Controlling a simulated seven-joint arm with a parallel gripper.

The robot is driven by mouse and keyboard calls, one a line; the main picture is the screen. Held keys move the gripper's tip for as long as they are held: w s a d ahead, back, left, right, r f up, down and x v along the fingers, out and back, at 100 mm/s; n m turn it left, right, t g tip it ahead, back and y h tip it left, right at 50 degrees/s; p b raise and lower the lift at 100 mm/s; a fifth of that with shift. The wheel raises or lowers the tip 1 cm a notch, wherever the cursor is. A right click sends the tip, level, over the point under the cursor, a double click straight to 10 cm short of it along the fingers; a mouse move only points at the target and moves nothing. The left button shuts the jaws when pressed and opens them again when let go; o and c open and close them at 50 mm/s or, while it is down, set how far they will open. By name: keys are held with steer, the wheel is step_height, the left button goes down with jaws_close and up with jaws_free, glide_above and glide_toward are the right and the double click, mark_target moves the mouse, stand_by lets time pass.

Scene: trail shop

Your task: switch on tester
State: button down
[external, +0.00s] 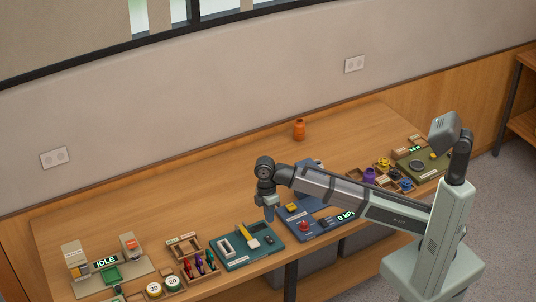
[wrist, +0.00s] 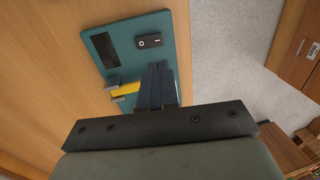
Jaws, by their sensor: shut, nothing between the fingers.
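A teal board (external: 236,262), which seems to be the tester, lies on the bench near its front edge. It carries a black rocker switch (external: 268,240), a dark window in a pale frame (external: 226,247) and a yellow block (external: 252,244) with pale parts beside it. In the wrist view the rocker switch (wrist: 149,41) shows white marks, and the window (wrist: 104,50) is dark with no readout. My gripper (external: 269,217) is shut and empty, pointing down above the board's back right side. Its fingers (wrist: 158,70) show just below the switch in the wrist view and partly cover the board.
A blue board (external: 294,214) with a red button and a 0 kPa display stands close on the right. On the left are a wooden rack of coloured tools (external: 198,265) and a station reading IDLE (external: 105,262). An orange bottle (external: 299,130) stands behind; the bench's back left is clear.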

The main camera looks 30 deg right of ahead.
mark_target(271, 241)
steer(key=f, duration=0.3)
steer(key=s+f, duration=0.1)
steer(key=f, duration=0.5)
steer(key=shift+s+f, duration=0.25)
steer(key=shift+s+d+f+t, duration=0.1)
steer(key=shift+s+f+t, duration=0.1)
steer(key=shift+t, duration=0.2)
steer(key=shift+w, duration=0.25)
steer(key=shift+w+r, duration=0.25)
steer(key=shift+w, duration=0.35)
step_height(271, 241, up, 14)
steer(key=s, duration=0.2)
stand_by(0.6)
